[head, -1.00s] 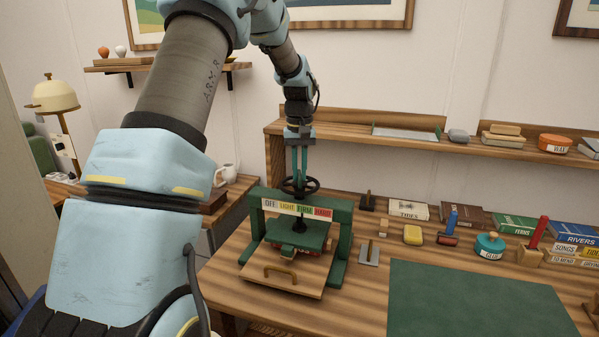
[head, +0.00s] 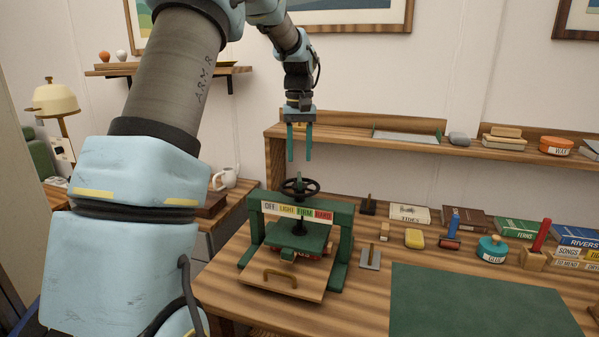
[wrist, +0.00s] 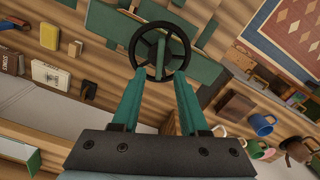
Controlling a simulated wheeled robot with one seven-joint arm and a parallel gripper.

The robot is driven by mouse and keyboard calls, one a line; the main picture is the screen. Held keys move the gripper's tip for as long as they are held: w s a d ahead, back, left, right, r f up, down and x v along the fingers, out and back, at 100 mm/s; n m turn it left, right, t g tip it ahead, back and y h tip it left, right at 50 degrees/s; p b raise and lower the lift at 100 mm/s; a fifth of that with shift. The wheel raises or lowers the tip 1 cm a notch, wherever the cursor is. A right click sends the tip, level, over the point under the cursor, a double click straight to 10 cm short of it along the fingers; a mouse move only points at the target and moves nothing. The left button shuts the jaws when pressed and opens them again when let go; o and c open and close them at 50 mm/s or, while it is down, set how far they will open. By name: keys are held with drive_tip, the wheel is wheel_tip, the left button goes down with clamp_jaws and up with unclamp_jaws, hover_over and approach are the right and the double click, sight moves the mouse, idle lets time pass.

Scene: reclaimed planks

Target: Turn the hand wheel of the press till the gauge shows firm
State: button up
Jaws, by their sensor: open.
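The green press (head: 345,225) stands on the bench, with its dark spoked hand wheel (head: 313,187) on top. A gauge strip (head: 297,211) on its crossbeam reads OFF, LIGHT, FIRM and HARD; I cannot make out where any pointer stands. My gripper (head: 299,158) hangs above the wheel, fingers down, open and empty, with a gap between fingertips and wheel. In the wrist view the wheel (wrist: 160,52) shows beyond my gripper's parted teal fingers (wrist: 157,78). The green platen (head: 300,240) rests low over something reddish, mostly hidden.
A wooden board with a handle (head: 280,275) sticks out at the press's front. Right of it are a metal-based stand (head: 371,258), a yellow block (head: 414,239) and a green mat (head: 480,305). A wall shelf (head: 380,135) runs behind.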

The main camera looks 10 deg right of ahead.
sight(299, 176)
drive_tip(key=shift+r+b, duration=0.3)
drive_tip(key=shift+r, duration=1.9)
